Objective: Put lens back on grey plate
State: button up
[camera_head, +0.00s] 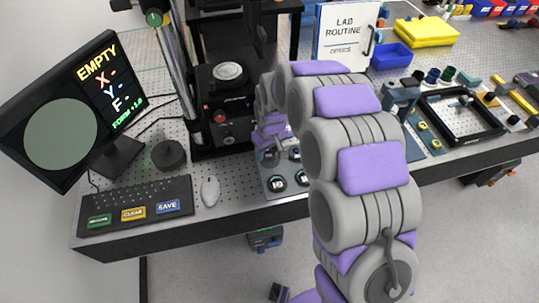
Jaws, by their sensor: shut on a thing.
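My gripper (279,150) is at the far end of my arm, low over the back of the grey plate (272,187). My arm links hide part of it. It is shut on the lens, which is too small and covered to make out clearly. The grey plate lies at the front of the bench, right of the mouse, and carries dark round labelled spots. My arm covers its right side. I cannot tell whether the lens touches the plate.
The interferometer (222,105) stands behind the plate, with a round stage (229,72) on top. A monitor (62,115) reads EMPTY. A keyboard (135,205), mouse (210,191) and dark knob (168,154) lie left. A black frame (460,117), yellow box (427,32) and blue bin (391,55) stand right.

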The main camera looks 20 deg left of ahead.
aim_at(271, 152)
jog(key=shift+w+a+f, duration=0.2)
jog(key=shift+a+f, duration=0.35)
jog(key=d+f, duration=0.1)
jog(key=d+f+b, duration=0.1)
jog(key=shift+d+f, duration=0.15)
jog(key=shift+d, duration=0.35)
jog(key=shift+a, duration=0.3)
jog(key=o, duration=0.7)
jog(key=shift+a+f, duration=0.1)
jog(key=shift+a, duration=0.3)
jog(key=shift+o, duration=0.8)
jog(key=shift+a, duration=0.3)
jog(key=shift+o, duration=1.5)
jog(key=shift+d+f, duration=0.1)
jog(key=shift+d, duration=0.25)
jog(key=shift+s, duration=0.1)
